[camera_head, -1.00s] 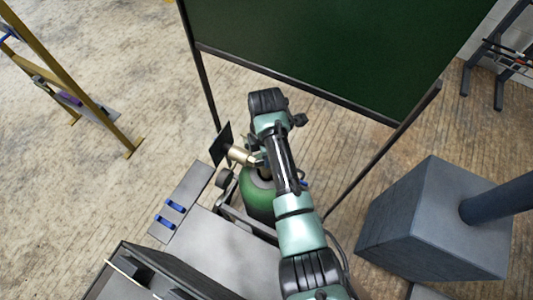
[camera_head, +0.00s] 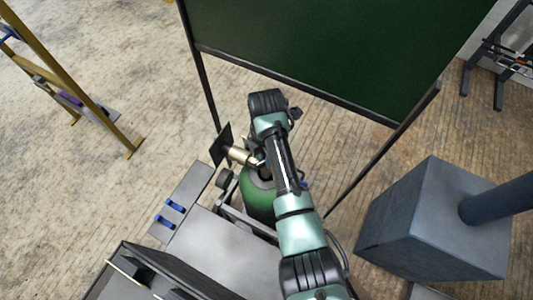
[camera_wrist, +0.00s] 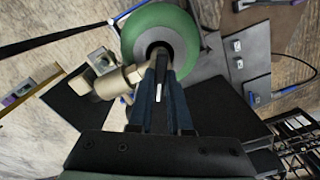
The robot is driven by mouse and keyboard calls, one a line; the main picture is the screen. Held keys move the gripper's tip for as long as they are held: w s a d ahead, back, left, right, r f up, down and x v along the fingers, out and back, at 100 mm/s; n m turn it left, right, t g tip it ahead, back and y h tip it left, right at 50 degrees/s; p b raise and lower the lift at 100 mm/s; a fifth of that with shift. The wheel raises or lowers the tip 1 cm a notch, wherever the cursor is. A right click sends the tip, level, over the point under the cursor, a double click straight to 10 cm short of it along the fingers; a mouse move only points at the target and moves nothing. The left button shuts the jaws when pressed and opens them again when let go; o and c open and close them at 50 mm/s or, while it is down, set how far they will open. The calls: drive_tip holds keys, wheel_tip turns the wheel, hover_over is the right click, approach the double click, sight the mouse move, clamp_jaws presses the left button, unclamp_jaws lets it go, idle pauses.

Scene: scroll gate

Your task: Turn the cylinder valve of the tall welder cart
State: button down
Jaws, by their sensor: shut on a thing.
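The green gas cylinder (camera_head: 258,199) stands on the welder cart (camera_head: 225,245), partly hidden behind my arm. In the wrist view the cylinder (camera_wrist: 166,28) shows its rounded green shoulder and dark neck. A pale brass-coloured valve body or regulator (camera_wrist: 118,82) sticks out beside the neck; it also shows in the head view (camera_head: 240,156). My gripper (camera_wrist: 161,66) reaches to the cylinder's neck with its dark fingers close together, shut on the cylinder valve. The gripped part is mostly hidden between the fingers. In the head view the arm covers the fingertips.
A dark green screen (camera_head: 330,50) on a thin frame stands just behind the cylinder. A large grey block (camera_head: 430,220) with a thick pipe stands at the right. A yellow frame (camera_head: 90,100) is at the far left. Open floor (camera_head: 110,190) lies left of the cart.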

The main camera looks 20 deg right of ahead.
drive_tip(key=c, duration=0.8)
unclamp_jaws()
drive_tip(key=shift+c, duration=0.2)
wheel_tip(320, 180, up, 13)
